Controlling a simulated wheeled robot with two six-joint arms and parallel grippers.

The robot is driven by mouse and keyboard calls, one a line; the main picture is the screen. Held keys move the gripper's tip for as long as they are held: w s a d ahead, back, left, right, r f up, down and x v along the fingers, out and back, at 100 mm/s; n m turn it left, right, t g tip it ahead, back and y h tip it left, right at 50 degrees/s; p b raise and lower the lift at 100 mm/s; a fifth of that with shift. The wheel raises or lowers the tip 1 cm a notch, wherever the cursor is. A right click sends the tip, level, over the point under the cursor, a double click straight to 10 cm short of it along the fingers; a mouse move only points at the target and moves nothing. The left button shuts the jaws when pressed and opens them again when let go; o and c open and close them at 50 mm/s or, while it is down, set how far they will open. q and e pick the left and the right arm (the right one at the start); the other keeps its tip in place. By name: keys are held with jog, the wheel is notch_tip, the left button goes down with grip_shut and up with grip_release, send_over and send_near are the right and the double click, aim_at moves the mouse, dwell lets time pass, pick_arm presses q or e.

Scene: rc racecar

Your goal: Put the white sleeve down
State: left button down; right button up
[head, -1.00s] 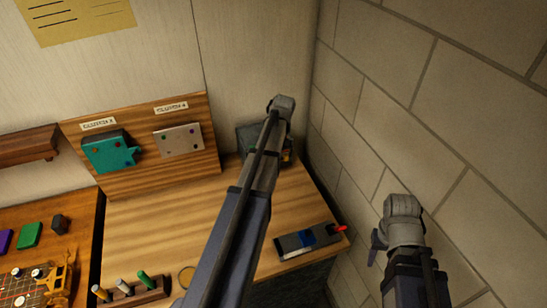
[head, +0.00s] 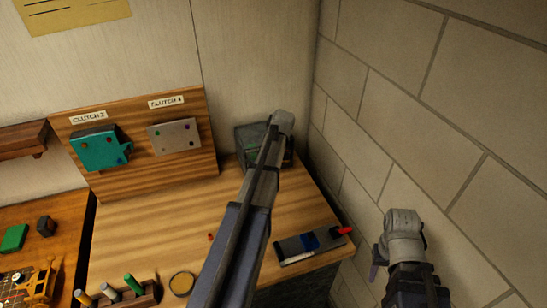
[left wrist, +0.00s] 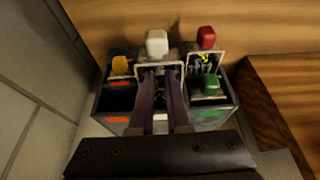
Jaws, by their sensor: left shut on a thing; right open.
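In the left wrist view, my left gripper (left wrist: 163,76) reaches over a grey divided box (left wrist: 97,98). Its two dark fingers are close together. A white piece (left wrist: 157,42), which looks like the white sleeve, stands in line with the fingertips, at a thin pale frame. The fingers hide the exact contact. In the head view the box (head: 246,140) stands at the back right of the bench, and my left wrist is over it, with its fingers hidden. My right gripper (head: 380,260) is open and empty, near the block wall.
Yellow (left wrist: 120,65), red (left wrist: 206,37) and green (left wrist: 210,84) pieces are at the box too. A dark block (head: 312,242) with a red tip lies at the bench's right edge. A teal part (head: 98,149) hangs on the backboard. The bench middle (head: 150,225) is mostly clear.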

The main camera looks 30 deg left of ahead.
pick_arm(q)
jog(key=c, duration=1.2)
grip_release()
jog(key=shift+o, duration=0.2)
jog(key=p+v, duration=1.1)
jog(key=v, duration=0.1)
